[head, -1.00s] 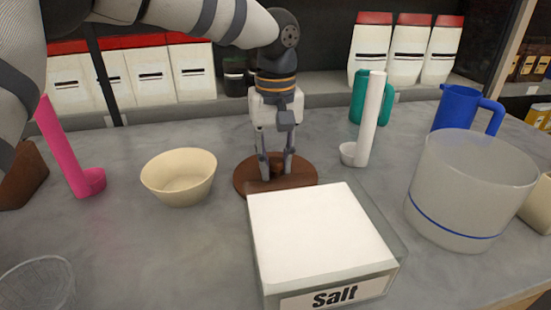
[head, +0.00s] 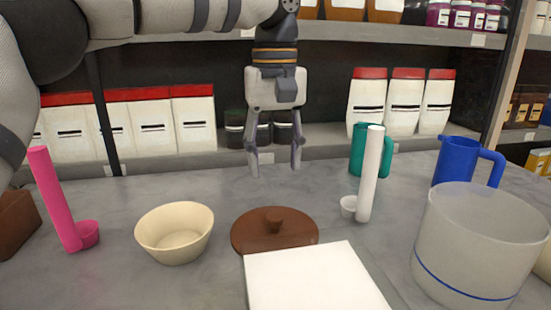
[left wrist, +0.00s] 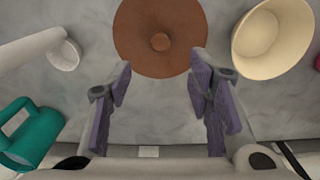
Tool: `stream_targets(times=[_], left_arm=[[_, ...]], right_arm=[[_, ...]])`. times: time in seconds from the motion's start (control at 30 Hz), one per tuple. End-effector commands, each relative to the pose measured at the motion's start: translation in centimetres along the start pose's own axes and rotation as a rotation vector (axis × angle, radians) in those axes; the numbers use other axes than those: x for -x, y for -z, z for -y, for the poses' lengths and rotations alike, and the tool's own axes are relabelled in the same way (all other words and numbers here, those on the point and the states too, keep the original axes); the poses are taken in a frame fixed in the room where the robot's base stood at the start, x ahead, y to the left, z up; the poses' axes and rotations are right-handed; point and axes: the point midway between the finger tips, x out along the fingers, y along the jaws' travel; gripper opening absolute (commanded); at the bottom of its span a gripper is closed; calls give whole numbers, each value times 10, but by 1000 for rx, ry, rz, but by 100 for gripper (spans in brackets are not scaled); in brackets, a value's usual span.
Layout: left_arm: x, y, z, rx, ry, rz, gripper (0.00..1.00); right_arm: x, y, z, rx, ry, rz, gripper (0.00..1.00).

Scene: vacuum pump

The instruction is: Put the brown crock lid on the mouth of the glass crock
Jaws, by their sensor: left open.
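The brown crock lid (head: 255,237) lies flat on the grey counter with its round knob up. It also shows in the left wrist view (left wrist: 135,45), ahead of the fingers. My left gripper (head: 275,169) is open and empty, pointing down above the counter, clear of the lid. Its spread fingers (left wrist: 161,85) show in the left wrist view with nothing between them. The wide, frosted round vessel with a blue line, seemingly the glass crock (head: 470,250), stands at the right with its mouth open. My right gripper is not in view.
A white-topped box (head: 310,280) stands in front of the lid, towards the crock. A cream bowl (head: 175,240) and pink scoop (head: 55,200) are left. A white scoop (head: 371,175), green jug (head: 358,150) and blue jug (head: 457,160) stand right. Shelves line the back.

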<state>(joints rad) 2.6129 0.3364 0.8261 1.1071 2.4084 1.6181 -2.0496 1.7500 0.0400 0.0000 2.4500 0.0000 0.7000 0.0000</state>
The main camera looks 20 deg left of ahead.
Motion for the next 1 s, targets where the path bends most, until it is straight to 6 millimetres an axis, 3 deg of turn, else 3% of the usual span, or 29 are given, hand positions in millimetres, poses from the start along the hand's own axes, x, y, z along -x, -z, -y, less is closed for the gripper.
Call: stream_targets(times=[0.07,0.3,0.43,1.0], left_arm=[[1,0,-1,86,0,2,49],[-4,5,-2,857,4,5,49],[-4,6,-2,1116,2,2,49],[-97,-1,1,1172,-2,-2,49]], right_arm=[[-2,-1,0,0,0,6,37],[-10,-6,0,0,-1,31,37],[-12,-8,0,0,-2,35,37],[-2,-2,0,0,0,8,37]])
